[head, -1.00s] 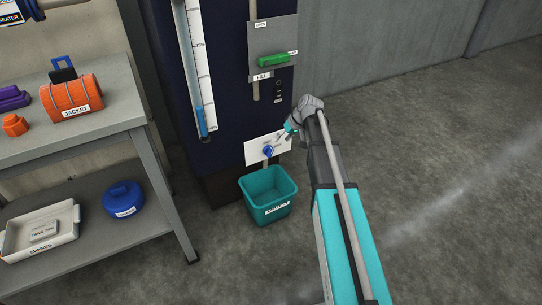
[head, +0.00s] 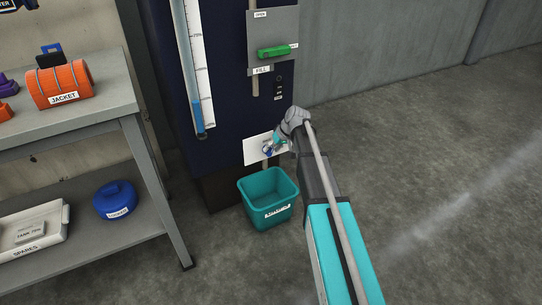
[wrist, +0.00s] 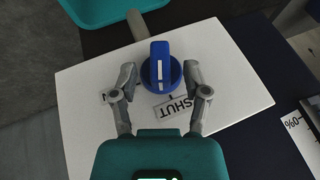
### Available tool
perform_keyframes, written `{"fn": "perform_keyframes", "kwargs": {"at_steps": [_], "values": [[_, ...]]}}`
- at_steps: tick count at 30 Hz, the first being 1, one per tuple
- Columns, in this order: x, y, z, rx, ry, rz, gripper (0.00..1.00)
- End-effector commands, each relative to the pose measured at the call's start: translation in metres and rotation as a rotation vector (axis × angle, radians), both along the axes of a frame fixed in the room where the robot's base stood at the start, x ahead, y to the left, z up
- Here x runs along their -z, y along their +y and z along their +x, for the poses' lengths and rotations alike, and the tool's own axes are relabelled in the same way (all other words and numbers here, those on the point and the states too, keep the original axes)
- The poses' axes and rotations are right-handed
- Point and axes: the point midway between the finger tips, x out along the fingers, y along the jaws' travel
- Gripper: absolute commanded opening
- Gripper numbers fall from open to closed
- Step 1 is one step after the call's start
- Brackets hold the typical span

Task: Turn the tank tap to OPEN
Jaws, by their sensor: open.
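The blue tank tap (wrist: 160,72) sits on a white plate (wrist: 85,120) in the wrist view. Its bar handle, marked with a white line, runs nearly up and down in that picture. A SHUT label (wrist: 174,107) is below and slightly right of the knob. My gripper (wrist: 160,69) is open, with one finger on each side of the tap; I cannot tell whether they touch it. In the head view the tap (head: 267,149) is small and partly covered by my gripper (head: 272,147).
A teal bucket (head: 268,205) stands on the floor below the tap. The dark tank panel (head: 225,100) carries a level gauge (head: 195,70) and a green lever (head: 275,51) above. A grey shelf bench (head: 125,112) stands left; the floor at right is clear.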

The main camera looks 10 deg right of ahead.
Motion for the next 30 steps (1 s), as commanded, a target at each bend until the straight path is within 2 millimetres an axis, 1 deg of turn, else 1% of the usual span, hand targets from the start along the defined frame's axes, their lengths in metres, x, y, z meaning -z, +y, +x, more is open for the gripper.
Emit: {"fn": "perform_keyframes", "kwargs": {"at_steps": [1,6,20,21,23,24,29,30], "values": [[0.0067,0.0017,0.0014,0.0,0.0,0.0,0.6],[0.0134,0.0054,0.0039,0.0,0.0,0.0,0.6],[0.0154,0.0077,0.0048,0.0,0.0,0.0,0.6],[0.0154,0.0077,0.0048,0.0,0.0,0.0,0.56],[0.0154,0.0078,0.0048,0.0,0.0,0.0,0.45],[0.0154,0.0078,0.0048,0.0,0.0,0.0,0.38],[0.0154,0.0077,0.0048,0.0,0.0,0.0,0.08],[0.0155,0.0031,0.0051,0.0,0.0,0.0,0.06]]}}
